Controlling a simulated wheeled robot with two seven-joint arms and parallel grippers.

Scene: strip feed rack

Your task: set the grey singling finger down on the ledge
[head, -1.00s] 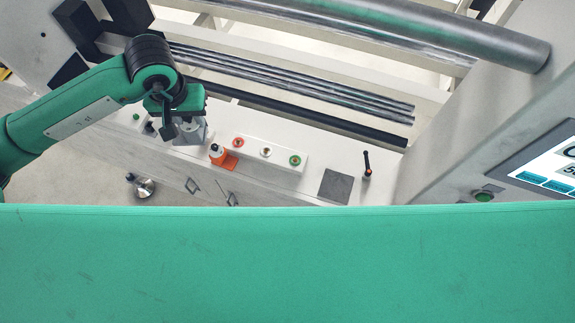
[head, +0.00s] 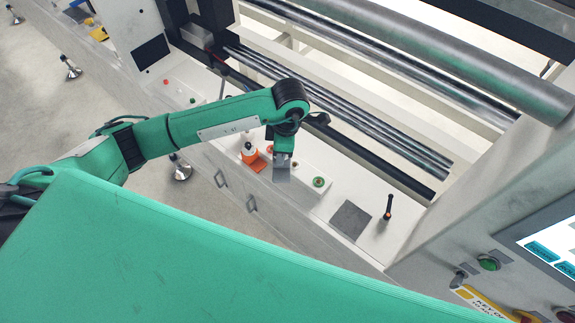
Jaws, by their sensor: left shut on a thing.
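My left gripper (head: 282,172) hangs down over the white ledge (head: 352,186), in front of the button strip. It is shut on the grey singling finger, which is hard to tell apart from the grey jaws at this size. I cannot tell whether the finger touches anything below. A dark grey square pad (head: 350,220) lies on the ledge to the right of the gripper, with nothing on it. My right gripper is out of view.
An orange stand (head: 252,160) is just left of the gripper. A green button (head: 318,181) is just right of it. A black lever (head: 389,206) stands right of the pad. Metal rollers (head: 350,105) run behind the ledge. A control panel with a screen (head: 555,240) is at right.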

